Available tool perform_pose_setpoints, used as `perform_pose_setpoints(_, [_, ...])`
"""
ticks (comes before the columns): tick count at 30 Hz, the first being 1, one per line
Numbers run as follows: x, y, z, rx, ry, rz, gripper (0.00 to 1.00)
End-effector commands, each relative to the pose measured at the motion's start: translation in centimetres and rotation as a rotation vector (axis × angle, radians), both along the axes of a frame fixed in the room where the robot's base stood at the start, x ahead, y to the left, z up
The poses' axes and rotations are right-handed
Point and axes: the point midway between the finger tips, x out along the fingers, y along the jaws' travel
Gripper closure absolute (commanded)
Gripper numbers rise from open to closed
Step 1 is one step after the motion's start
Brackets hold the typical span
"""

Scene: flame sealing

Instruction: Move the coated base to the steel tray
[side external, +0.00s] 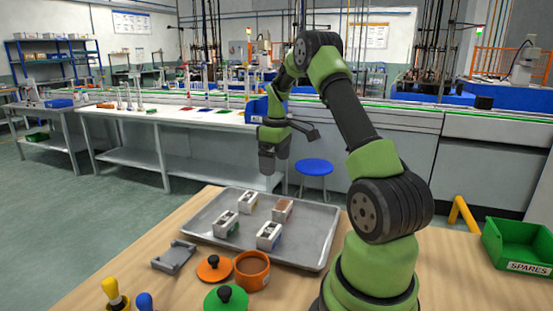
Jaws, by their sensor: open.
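The steel tray (310,245) lies on the wooden table. Several small pale blocks stand apart on it: one at the back (248,201), one at the left (225,224), one at the front (269,236), and one at the right with a brownish top (283,209). The brown-topped one looks coated, but I cannot tell for sure which is the coated base. My gripper (270,168) points down above the tray's back edge, apart from the blocks. It is open and appears empty; its fingertips are small and hard to make out.
In front of the tray are an orange pot (252,271) with brown content, an orange lid (212,269), a green lid (227,299) and a grey holder (174,257). Yellow (115,292) and blue (145,302) knobbed tools stand front left. A green SPARES bin (524,266) is at right.

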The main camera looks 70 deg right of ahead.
Motion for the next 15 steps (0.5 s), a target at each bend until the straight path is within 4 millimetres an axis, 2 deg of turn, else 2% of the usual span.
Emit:
perform_pose_setpoints(3, [1.9,4.7,4.7,-0.032,-0.077,-0.027,0.02])
perform_pose_setpoints(7, [2.4,11.4,9.5,-0.037,-0.184,-0.08,0.02])
perform_pose_setpoints(11, [0.9,17.8,13.0,-0.009,-0.295,-0.133,0.02])
perform_pose_setpoints(15, [-2.4,23.9,15.2,0.061,-0.408,-0.188,0.02])
